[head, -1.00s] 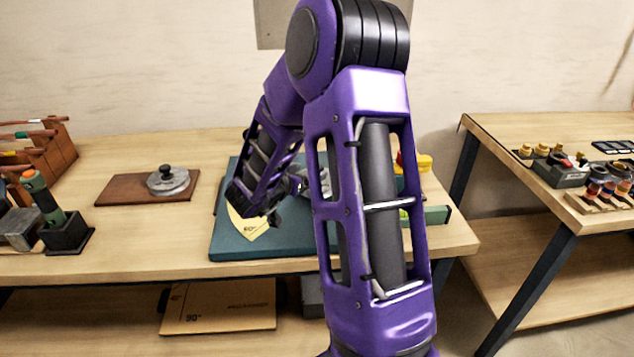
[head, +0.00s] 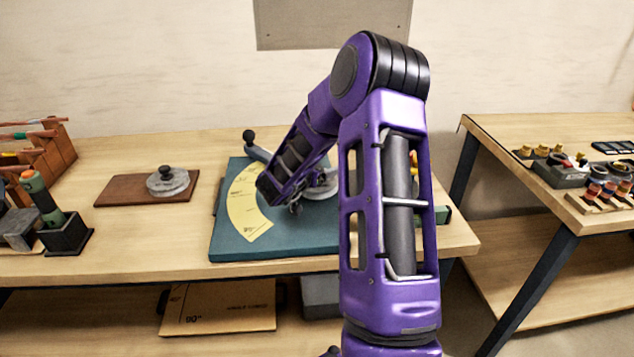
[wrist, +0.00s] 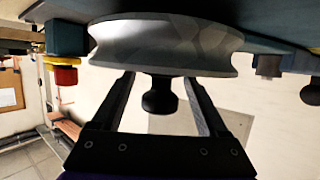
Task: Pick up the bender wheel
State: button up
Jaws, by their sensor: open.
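A grey metal bender wheel (head: 322,187) sits on the teal bender plate (head: 225,240), partly hidden behind my arm. In the wrist view this grooved wheel (wrist: 165,45) fills the top, and its black knob (wrist: 160,97) hangs below it in the upside-down picture. My gripper (wrist: 159,78) is open, with one finger on each side of the knob and a gap visible on both sides. In the head view my gripper (head: 296,207) is small and partly hidden beside the wheel. A second grey wheel with a black knob (head: 168,181) lies on a brown board at left.
A yellow angle scale (head: 245,205) and a black-knobbed lever (head: 254,147) are on the teal plate. A tool holder (head: 62,228) and a brown rack (head: 55,150) stand at far left. Another table (head: 560,125) with small parts is at right. Bare tabletop lies left of the plate.

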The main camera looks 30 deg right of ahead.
grip_shut()
dwell(0.4)
